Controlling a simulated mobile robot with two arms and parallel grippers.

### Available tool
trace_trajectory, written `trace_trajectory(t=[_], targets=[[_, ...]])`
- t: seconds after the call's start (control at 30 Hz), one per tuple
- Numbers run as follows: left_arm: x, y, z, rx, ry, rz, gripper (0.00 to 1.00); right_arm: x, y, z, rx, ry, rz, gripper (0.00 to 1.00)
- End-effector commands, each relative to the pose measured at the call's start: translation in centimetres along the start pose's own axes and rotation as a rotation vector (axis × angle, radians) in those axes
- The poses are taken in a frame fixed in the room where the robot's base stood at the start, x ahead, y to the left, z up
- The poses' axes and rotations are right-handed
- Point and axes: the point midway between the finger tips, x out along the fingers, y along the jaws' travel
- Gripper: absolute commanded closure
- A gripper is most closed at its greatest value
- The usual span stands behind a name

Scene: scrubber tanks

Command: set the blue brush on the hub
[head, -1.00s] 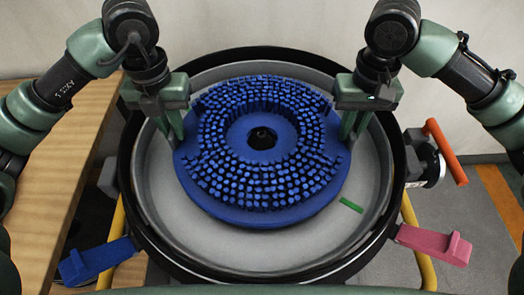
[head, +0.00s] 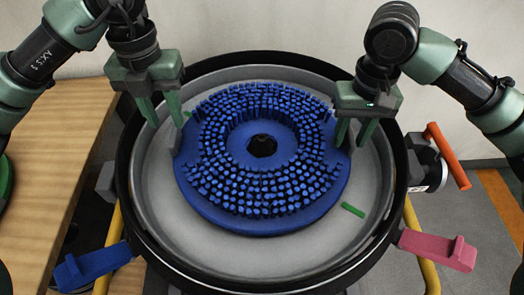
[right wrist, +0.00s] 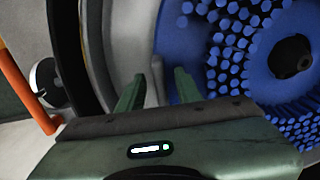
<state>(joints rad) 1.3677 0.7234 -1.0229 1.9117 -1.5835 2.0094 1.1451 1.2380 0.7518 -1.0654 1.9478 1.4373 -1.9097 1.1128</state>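The blue brush (head: 262,217) is a wide ring with its bristles up, lying about level inside the round grey tank (head: 154,190). It also shows in the right wrist view (right wrist: 262,75). A dark hole is at its centre; the hub is not clearly visible there, so I cannot tell how the brush sits on it. Contact there is unclear.
A small green strip (head: 353,210) lies on the tank floor at right. A blue pedal-like part (head: 92,267) and a pink one (head: 438,249) stick out at the front. An orange handle (head: 448,156) is at the right. A wooden table (head: 60,150) stands at left.

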Motion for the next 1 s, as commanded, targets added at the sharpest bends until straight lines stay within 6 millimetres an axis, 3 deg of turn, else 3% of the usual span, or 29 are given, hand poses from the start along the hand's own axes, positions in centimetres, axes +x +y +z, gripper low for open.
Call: trace_trajectory(t=[0.03,0.23,0.53,1.0], targets=[[-1.2,0.1,0.1,-0.001,-0.006,0.002,0.66,0.0,0.0,0.0,0.0,0.0,0.0,0.66],[-4.4,0.1,0.1,-0.001,-0.003,0.002,0.66,0.0,0.0,0.0,0.0,0.0,0.0,0.66],[-6.0,0.0,0.0,0.0,0.002,0.002,0.66,-0.7,0.0,-0.1,0.0,0.001,0.0,0.66],[-6.0,0.0,0.0,0.0,0.001,0.002,0.66,-9.6,0.0,-0.1,0.001,0.006,0.001,0.66]])
